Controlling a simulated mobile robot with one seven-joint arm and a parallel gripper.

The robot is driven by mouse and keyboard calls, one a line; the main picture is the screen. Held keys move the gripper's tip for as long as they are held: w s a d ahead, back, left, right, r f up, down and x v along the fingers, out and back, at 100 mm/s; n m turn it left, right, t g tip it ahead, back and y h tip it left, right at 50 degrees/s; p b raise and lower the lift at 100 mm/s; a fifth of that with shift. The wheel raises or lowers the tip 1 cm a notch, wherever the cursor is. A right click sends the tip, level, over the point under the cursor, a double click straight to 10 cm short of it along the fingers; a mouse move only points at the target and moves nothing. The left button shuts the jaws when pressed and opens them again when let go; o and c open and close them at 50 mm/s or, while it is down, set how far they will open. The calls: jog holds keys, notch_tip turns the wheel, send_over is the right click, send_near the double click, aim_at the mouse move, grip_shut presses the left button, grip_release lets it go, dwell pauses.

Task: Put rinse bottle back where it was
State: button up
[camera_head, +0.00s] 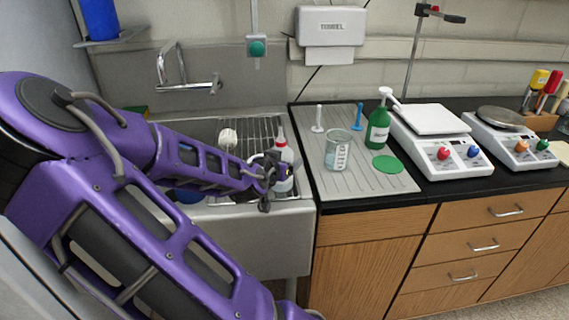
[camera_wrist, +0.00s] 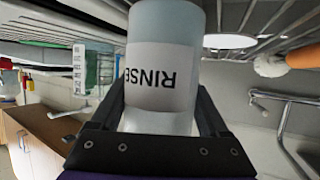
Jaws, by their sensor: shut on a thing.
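The rinse bottle (camera_head: 283,170) is white with a red tip and stands upright in the head view, over the right part of the sink. In the wrist view the bottle (camera_wrist: 163,70) fills the middle, its "RINSE" label upside down. My gripper (camera_head: 268,178) is shut on the bottle, with a finger on each side of it. The gripper also shows in the wrist view (camera_wrist: 160,125). A round green mat (camera_head: 388,164) lies bare on the grey drainboard (camera_head: 345,185) to the right. I cannot tell whether the bottle's base touches anything.
A wire rack (camera_head: 250,132) spans the sink (camera_head: 262,228), with a white brush (camera_head: 228,138) on it. A beaker (camera_head: 338,150), a green bottle (camera_head: 378,128) and two small stands occupy the drainboard. Two scales (camera_head: 437,135) stand farther right. A faucet (camera_head: 188,82) rises behind the sink.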

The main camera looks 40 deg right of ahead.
jog(key=shift+f, duration=0.2)
jog(key=o, duration=1.5)
jog(key=shift+r, duration=0.15)
jog(key=shift+a+r, duration=0.1)
jog(key=b+v, duration=0.3)
jog(key=v, duration=0.8)
jog(key=shift+s+a, duration=0.25)
jog(key=shift+a, duration=0.1)
